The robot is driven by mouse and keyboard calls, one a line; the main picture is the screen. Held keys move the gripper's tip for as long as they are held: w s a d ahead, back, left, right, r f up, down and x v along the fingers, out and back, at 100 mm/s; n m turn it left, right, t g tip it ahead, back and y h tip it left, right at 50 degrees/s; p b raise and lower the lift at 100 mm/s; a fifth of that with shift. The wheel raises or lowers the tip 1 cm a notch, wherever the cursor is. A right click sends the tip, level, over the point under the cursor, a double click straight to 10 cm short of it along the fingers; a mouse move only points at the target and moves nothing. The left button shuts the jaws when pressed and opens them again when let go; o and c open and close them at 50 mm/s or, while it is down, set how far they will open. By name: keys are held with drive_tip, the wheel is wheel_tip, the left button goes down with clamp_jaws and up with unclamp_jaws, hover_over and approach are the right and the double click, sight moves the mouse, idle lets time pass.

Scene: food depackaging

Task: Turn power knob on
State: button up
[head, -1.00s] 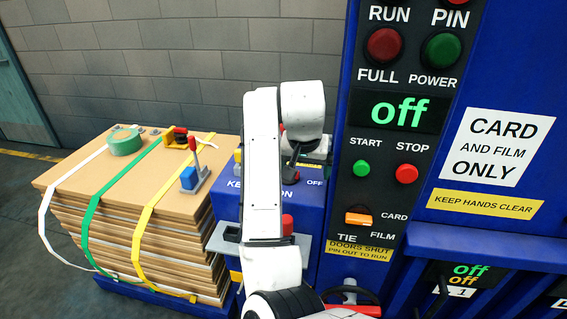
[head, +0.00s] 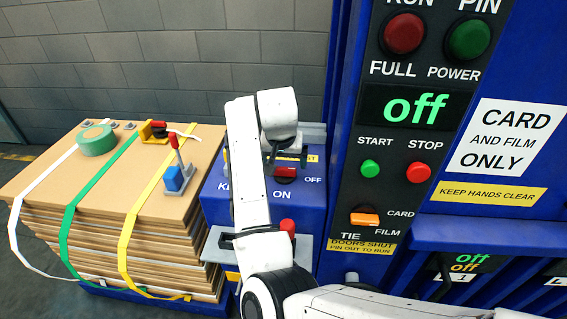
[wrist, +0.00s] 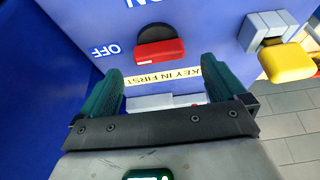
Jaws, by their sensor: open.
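The power knob (head: 287,173) is a red handle on a dark round base, on the blue box (head: 213,203) with ON and OFF labels. In the wrist view the knob (wrist: 159,50) lies just beyond the fingertips, roughly between their lines. Its white mark is at the end nearest the OFF label (wrist: 106,50). My gripper (wrist: 160,70) is open, with two green fingers and nothing between them. In the head view my gripper (head: 287,156) is small and dark, just behind the knob and partly hidden by my arm. I see no contact with the knob.
The control panel (head: 385,150) on the right shows a green "off" display and several buttons. A red button (head: 288,226) stands in front of the knob box. A yellow piece (wrist: 289,62) on a grey mount is beside the knob. Strapped cardboard (head: 110,215) stands left.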

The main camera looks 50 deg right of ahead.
sight(284, 168)
drive_tip(key=shift+p+x, duration=0.3)
drive_tip(key=shift+x, duration=1.7)
drive_tip(key=shift+s, duration=0.1)
drive_tip(key=c, duration=1.1)
drive_tip(key=shift+o, duration=0.2)
